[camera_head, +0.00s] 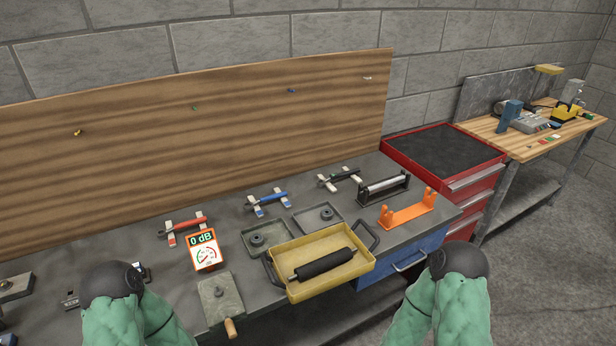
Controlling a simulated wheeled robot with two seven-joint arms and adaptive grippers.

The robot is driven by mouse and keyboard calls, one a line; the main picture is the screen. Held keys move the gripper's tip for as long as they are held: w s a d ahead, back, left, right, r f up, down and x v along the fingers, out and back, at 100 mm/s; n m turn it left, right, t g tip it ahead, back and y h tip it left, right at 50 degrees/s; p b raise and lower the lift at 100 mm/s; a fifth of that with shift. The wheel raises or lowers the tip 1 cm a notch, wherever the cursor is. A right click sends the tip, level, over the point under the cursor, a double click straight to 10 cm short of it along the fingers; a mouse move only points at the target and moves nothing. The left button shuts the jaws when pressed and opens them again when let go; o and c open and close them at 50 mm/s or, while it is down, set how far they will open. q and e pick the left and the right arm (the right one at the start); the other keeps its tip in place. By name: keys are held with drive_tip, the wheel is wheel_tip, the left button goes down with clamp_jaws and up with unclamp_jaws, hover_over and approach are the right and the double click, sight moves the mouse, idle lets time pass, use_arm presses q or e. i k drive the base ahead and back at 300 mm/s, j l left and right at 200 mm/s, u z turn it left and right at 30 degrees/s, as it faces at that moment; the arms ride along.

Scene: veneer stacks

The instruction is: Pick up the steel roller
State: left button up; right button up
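The steel roller (385,184) is a bright silver cylinder lying across a black cradle (364,198) at the back right of the grey workbench. An empty orange cradle (409,212) stands just in front and to the right of it. A black roller (325,264) lies in a yellow tray (289,291) nearer the front edge. My two green arms with dark rounded ends show at the bottom left and bottom right. No gripper fingers can be made out on either arm. Both arms are well apart from the steel roller.
Red, blue and black-handled tools (268,199) rest on stands along the bench. A meter reading 0 dB (204,251) stands left of the tray. Shallow grey trays (318,219) sit behind it. A red cabinet (446,150) adjoins at the right; a wooden backboard (230,118) rises behind.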

sight(377, 187)
drive_tip(key=l+u, duration=0.35)
drive_tip(key=l, duration=0.15)
drive_tip(key=l+u, duration=0.35)
drive_tip(key=l, duration=0.2)
drive_tip(key=l+u, duration=0.35)
drive_tip(key=l, duration=0.15)
drive_tip(key=k+l+u, duration=0.15)
drive_tip(key=l+u, duration=0.2)
drive_tip(key=l, duration=0.15)
drive_tip(key=k+l+u, duration=0.15)
drive_tip(key=l+u, duration=0.2)
drive_tip(key=l, duration=0.1)
